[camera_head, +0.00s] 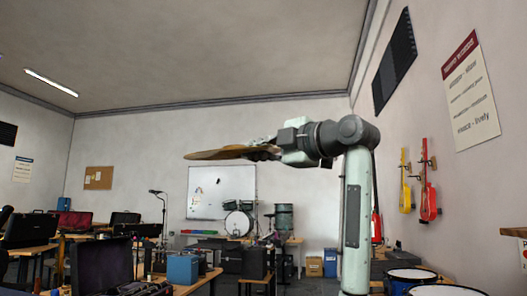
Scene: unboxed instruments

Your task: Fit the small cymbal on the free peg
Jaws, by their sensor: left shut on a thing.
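The small cymbal (225,154), a thin bronze disc seen nearly edge-on, is held high in the air at the middle of the view. My left gripper (270,149) is shut on the cymbal's right edge, and the disc sticks out to the left, roughly level. My left arm rises at the right of centre and bends over to the left. I cannot make out the free peg. My right gripper is not in view.
Blue-rimmed drums (410,274) stand low at the right. Red and yellow guitars hang on the right wall. Tables with open black cases (101,262) and a blue box (182,269) fill the lower left. A drum kit (238,223) stands far back. Air around the cymbal looks clear.

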